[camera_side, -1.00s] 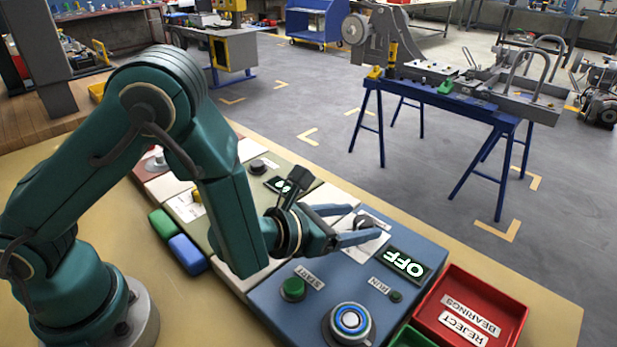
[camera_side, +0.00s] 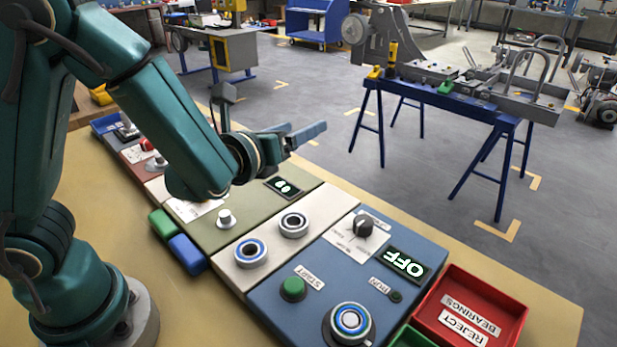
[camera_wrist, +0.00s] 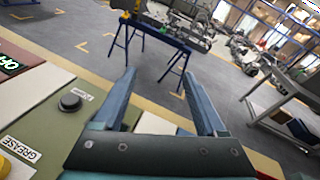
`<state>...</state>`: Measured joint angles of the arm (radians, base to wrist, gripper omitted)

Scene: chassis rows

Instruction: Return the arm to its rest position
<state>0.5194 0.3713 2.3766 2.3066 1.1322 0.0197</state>
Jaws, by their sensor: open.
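My gripper (camera_side: 300,135) is raised above the panel row, left of the blue panel, with its fingers pointing right towards the open floor. In the wrist view my gripper (camera_wrist: 165,90) shows two blue fingers apart with nothing between them. The blue panel (camera_side: 290,325) carries a black knob (camera_side: 363,224), a green START button (camera_side: 292,289) and a display (camera_side: 404,263) reading OFF. The gripper touches nothing that I can see.
A white strip with two bearing rings (camera_side: 251,251) lies beside the green panel (camera_side: 290,207). A red reject tray (camera_side: 505,303) sits at the right end of the table. Green and blue blocks (camera_side: 187,254) lie at the front edge. The air around the gripper is clear.

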